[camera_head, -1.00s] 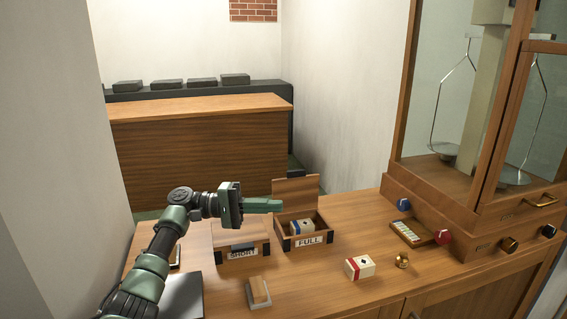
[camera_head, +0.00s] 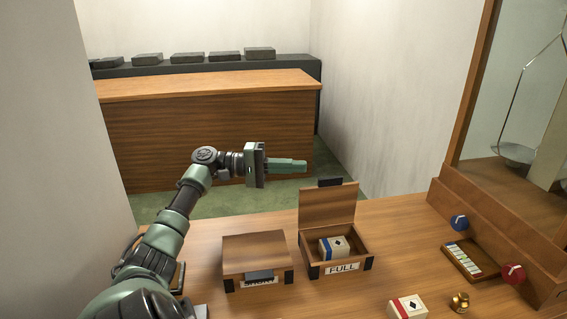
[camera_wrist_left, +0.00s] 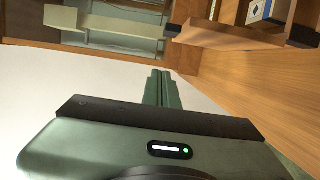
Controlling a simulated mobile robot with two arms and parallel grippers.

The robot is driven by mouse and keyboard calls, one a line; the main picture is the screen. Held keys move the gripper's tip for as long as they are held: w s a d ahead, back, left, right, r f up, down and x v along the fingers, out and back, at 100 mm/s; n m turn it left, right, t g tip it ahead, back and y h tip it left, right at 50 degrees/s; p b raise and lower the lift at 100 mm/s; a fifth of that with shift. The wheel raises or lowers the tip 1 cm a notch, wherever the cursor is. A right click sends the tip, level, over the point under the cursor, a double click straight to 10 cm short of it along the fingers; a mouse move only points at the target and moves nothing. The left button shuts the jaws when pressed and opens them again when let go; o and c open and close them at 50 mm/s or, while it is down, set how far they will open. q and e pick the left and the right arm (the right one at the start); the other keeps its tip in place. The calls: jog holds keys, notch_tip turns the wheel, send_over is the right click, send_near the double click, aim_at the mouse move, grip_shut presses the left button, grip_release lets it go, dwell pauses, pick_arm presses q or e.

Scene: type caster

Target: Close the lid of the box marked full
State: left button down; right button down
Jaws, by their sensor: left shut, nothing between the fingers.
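The box marked FULL (camera_head: 365,246) stands on the wooden counter with its lid (camera_head: 327,206) raised upright at the back. A dark tab (camera_head: 330,182) sits on the lid's top edge. A white and blue block with a dark diamond (camera_head: 337,247) lies inside; it also shows at the upper right of the left wrist view (camera_wrist_left: 262,9). My left gripper (camera_head: 305,164) is shut and empty. It points right, above and left of the raised lid's top edge in the head view. Its shut fingers (camera_wrist_left: 160,74) touch nothing visible. My right gripper is not in view.
The box marked SHORT (camera_head: 255,252) stands left of it, lid down. A white and red block (camera_head: 407,307), a brass weight (camera_head: 460,302) and a tray of small pieces (camera_head: 468,258) lie to the right. The balance case (camera_head: 490,215) edges the counter at right.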

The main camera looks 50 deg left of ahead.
aim_at(328, 202)
pick_arm(q)
jog(key=w+d+p, duration=0.1)
jog(key=d+p, duration=0.1)
jog(key=d, duration=0.4)
jog(key=shift+w+d+p, duration=0.15)
jog(key=shift+w+p, duration=0.2)
jog(key=shift+w, duration=0.05)
jog(key=shift+d, duration=0.15)
